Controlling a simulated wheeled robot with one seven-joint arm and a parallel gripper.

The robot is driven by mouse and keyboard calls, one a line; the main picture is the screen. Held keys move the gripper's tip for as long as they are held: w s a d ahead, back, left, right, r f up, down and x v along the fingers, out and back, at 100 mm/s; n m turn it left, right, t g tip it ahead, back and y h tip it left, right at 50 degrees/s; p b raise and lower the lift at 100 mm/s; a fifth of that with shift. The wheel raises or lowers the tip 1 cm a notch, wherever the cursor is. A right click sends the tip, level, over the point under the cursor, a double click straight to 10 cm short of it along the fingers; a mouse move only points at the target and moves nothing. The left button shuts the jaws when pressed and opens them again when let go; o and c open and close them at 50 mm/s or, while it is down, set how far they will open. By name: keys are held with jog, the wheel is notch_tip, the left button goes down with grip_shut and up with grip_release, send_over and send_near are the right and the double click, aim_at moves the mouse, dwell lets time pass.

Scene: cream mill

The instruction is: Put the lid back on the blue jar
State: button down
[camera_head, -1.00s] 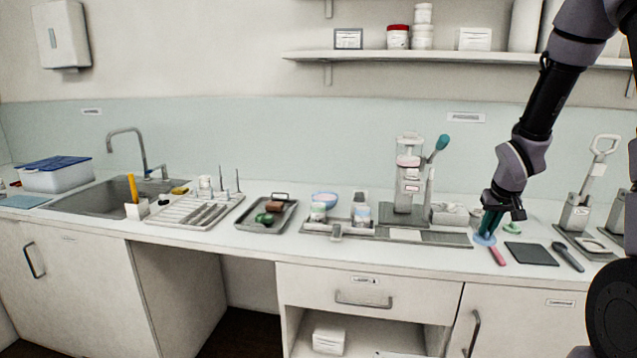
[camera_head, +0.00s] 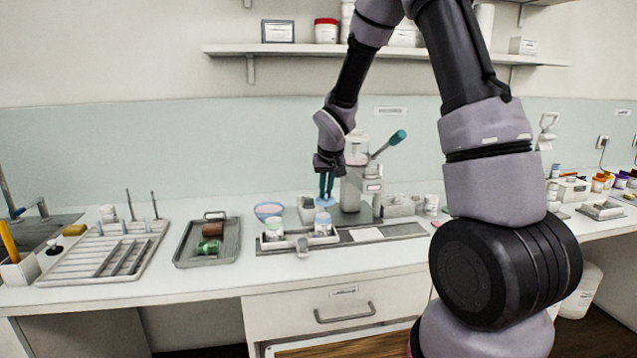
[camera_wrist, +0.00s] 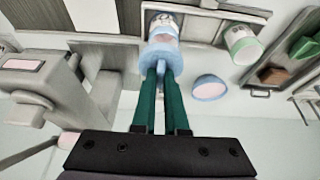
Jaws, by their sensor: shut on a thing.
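My gripper (camera_head: 326,192) has green fingers shut on the knob of a light blue lid (camera_head: 325,202). In the wrist view, the lid (camera_wrist: 155,62) hangs level-looking beyond the fingertips (camera_wrist: 160,76). The blue jar (camera_head: 322,227) stands open-topped on a grey tray just below the lid in the head view. In the wrist view, the jar (camera_wrist: 163,22) is partly hidden behind the lid. The lid looks apart from the jar; the exact gap and alignment are hard to tell.
A green-rimmed jar (camera_head: 273,230) stands left of the blue jar, with a blue bowl (camera_head: 267,211) behind it. A press with a teal-knobbed lever (camera_head: 397,137) stands close on the right. A tray (camera_head: 207,247) with green and brown things lies further left.

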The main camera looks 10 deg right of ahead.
aim_at(324, 200)
jog(key=shift+w+a, duration=0.25)
jog(key=shift+w, duration=0.2)
jog(key=shift+f, duration=2.1)
jog(key=shift+f, duration=0.65)
dwell(0.5)
jog(key=shift+c, duration=1.9)
grip_release()
jog(key=shift+r, duration=0.1)
jog(key=shift+r, duration=2.2)
